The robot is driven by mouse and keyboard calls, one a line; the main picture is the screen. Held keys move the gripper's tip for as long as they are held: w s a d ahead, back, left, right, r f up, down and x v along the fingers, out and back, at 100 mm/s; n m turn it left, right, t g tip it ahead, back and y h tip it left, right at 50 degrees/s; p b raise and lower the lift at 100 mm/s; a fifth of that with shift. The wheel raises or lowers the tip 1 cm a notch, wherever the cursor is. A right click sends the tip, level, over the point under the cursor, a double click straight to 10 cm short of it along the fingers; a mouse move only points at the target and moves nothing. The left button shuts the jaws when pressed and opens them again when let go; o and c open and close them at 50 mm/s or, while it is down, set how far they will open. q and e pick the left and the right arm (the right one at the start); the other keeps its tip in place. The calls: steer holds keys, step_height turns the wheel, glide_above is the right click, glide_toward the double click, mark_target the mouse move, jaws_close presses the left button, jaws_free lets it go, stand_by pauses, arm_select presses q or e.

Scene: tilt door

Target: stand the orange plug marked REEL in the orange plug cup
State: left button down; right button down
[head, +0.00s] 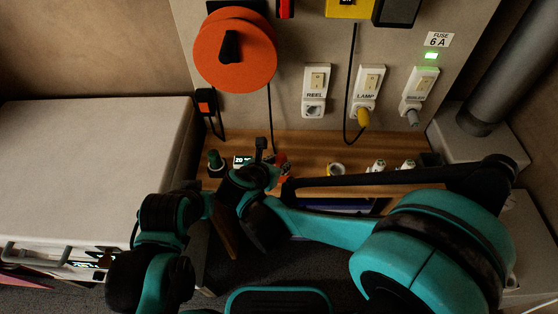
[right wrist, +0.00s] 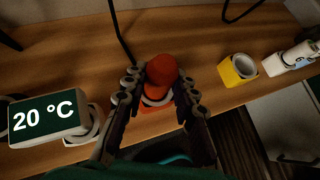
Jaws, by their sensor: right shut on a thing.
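The orange plug (right wrist: 162,70) is between the two fingers of my right gripper (right wrist: 158,88), which is shut on it. An orange cup (right wrist: 156,101) shows directly under the plug, partly hidden by plug and fingers; I cannot tell whether the plug's lower end is inside it. In the head view my right gripper (head: 266,164) is low over the wooden shelf, with a bit of orange beside it. The REEL socket (head: 313,109) on the wall panel is empty. No REEL marking is readable on the plug. My left gripper is not seen.
The wooden shelf (right wrist: 60,62) also holds a 20 °C display (right wrist: 45,119), a yellow cup (right wrist: 239,69) and a white cup (right wrist: 274,65). The orange reel (head: 235,50) hangs above, its dark cord running down to the shelf. A yellow plug (head: 363,118) sits in the LAMP socket.

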mark_target(279, 160)
steer(key=shift+f, duration=0.65)
steer(key=c, duration=1.1)
jaws_free()
steer(key=shift+c, duration=0.2)
step_height(279, 160, up, 10)
steer(key=shift+r, duration=0.1)
steer(key=s+d+f+m+y, duration=0.1)
steer(key=s+d+m, duration=0.3)
steer(key=m, duration=0.6)
steer(key=s+d+f+m+g+y, duration=0.1)
steer(key=s+d+f+m+y, duration=0.1)
steer(key=s+d+m, duration=0.3)
steer(key=s+d+f+m+g+y, duration=0.1)
steer(key=s+d+m, duration=0.3)
steer(key=d+m, duration=0.5)
steer(key=m, duration=0.6)
steer(key=shift+s+d+f+m+y, duration=0.2)
steer(key=shift+f+m+y, duration=0.1)
steer(key=shift+m, duration=0.1)
